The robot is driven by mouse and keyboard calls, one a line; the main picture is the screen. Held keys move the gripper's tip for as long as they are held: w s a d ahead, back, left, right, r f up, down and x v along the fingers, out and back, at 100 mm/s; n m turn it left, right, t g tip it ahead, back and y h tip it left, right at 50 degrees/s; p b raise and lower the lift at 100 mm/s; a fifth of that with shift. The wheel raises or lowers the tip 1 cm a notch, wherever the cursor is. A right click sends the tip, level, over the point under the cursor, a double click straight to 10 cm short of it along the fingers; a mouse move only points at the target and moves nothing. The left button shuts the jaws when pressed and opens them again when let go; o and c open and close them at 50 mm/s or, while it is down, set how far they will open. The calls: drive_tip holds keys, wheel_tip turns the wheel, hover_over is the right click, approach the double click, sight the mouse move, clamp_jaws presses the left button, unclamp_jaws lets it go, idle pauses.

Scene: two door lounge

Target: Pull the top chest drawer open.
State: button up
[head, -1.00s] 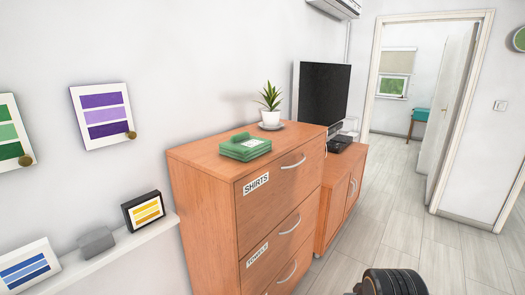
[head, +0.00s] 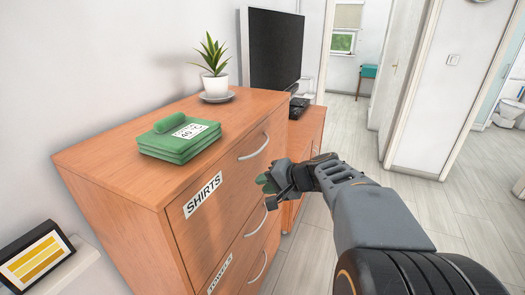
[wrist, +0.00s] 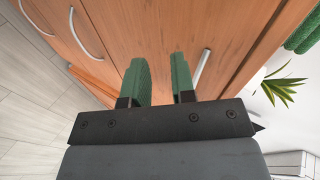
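The wooden chest (head: 110,150) has a top drawer (head: 222,180) labelled SHIRTS, with a curved silver handle (head: 254,147). The top drawer looks shut, its front flush with the drawers below. My gripper (head: 268,182) is in front of the chest, below and right of the top handle. In the wrist view, its two green fingers (wrist: 160,80) are apart with nothing between them. The top handle (wrist: 201,68) shows just right of the right finger, outside the gap. Whether that finger touches the handle cannot be told.
Folded green towels (head: 180,138) and a potted plant (head: 214,65) stand on the chest. A lower drawer's handle (head: 257,219) is below my gripper. A low cabinet (head: 306,125) with a dark screen (head: 274,48) stands beyond. The floor (head: 410,210) at right is clear.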

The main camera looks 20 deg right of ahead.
sight(262, 146)
drive_tip(key=w+d+r+m+t+h, duration=0.1)
drive_tip(key=w+d+r+m+t, duration=0.15)
drive_tip(key=d, duration=0.25)
drive_tip(key=w+d+r+m+t, duration=0.1)
drive_tip(key=w+d+m+t, duration=0.15)
drive_tip(key=d, duration=0.25)
drive_tip(key=shift+n+t, duration=0.3)
drive_tip(key=p+x, duration=0.1)
drive_tip(key=x, duration=1.1)
drive_tip(key=shift+w+d+p, duration=0.1)
drive_tip(key=shift+w+p, duration=0.25)
drive_tip(key=shift+w, duration=0.05)
clamp_jaws()
